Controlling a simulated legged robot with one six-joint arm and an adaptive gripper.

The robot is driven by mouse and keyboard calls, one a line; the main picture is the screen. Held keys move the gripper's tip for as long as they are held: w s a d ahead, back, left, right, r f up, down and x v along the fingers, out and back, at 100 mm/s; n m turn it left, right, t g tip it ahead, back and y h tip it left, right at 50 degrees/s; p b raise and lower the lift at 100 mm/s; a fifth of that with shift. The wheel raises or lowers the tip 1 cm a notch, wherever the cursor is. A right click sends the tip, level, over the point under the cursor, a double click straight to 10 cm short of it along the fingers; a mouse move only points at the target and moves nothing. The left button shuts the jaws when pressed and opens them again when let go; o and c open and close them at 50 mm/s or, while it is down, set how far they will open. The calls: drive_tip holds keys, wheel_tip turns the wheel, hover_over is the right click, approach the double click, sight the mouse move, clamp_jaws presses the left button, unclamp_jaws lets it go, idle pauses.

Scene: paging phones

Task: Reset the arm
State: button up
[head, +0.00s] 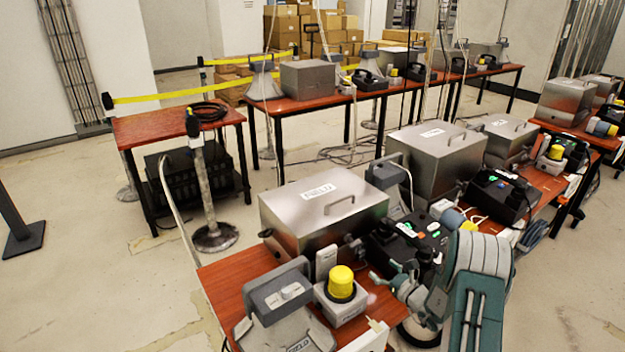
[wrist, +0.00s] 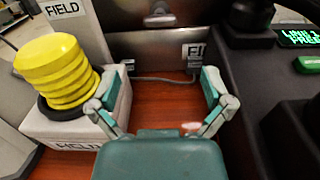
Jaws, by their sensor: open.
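My gripper (wrist: 165,105) is open and empty in the wrist view, with its two fingers apart over the red-brown tabletop (wrist: 158,88). In the head view my arm (head: 475,270) reaches in from the lower right over the near table, and its gripper end (head: 392,284) is partly lost among the devices. The left finger is close beside a white FIELD box with a yellow ribbed beacon (wrist: 60,72). I cannot tell whether it touches. This yellow beacon also shows in the head view (head: 342,283). A black device with green lit display (wrist: 296,38) is to the right.
A metal FIELD case (head: 322,210) stands behind the beacon, with a white handset (head: 326,262) between. A grey horn speaker (head: 285,300) is at the table's near left. More metal cases (head: 437,160) and devices crowd the right. Open floor (head: 90,270) lies at left.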

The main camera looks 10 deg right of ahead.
drive_tip(key=s+a+r+n+g+y, duration=0.1)
drive_tip(key=a+r+n+g, duration=0.1)
drive_tip(key=a+r+n, duration=0.1)
drive_tip(key=s+a+r+n+g+y, duration=0.1)
drive_tip(key=a+r+n+g+y, duration=0.1)
drive_tip(key=a+r, duration=0.3)
drive_tip(key=a+r+n+g+y, duration=0.1)
drive_tip(key=a+r+n+y, duration=0.1)
drive_tip(key=a+r+n, duration=0.1)
drive_tip(key=shift+s+a+r+n+g, duration=0.4)
drive_tip(key=shift+a+r, duration=0.1)
drive_tip(key=shift+r, duration=0.05)
drive_tip(key=s+a+r+n+g, duration=0.6)
drive_tip(key=s+a+r+n, duration=0.1)
drive_tip(key=s+a, duration=0.1)
drive_tip(key=s+a+r+n+g+h, duration=0.1)
drive_tip(key=s+a+r+n+h, duration=0.15)
drive_tip(key=s+n, duration=0.35)
drive_tip(key=s+a+r+n+g+h, duration=0.1)
drive_tip(key=s+r+n+h, duration=0.2)
drive_tip(key=s, duration=0.6)
drive_tip(key=s+d+r+n+t+h, duration=0.2)
drive_tip(key=s+n+h, duration=0.4)
drive_tip(key=s, duration=0.3)
drive_tip(key=shift+s+d+r+n+t, duration=0.35)
drive_tip(key=shift+d+r, duration=0.25)
drive_tip(key=shift+d, duration=0.65)
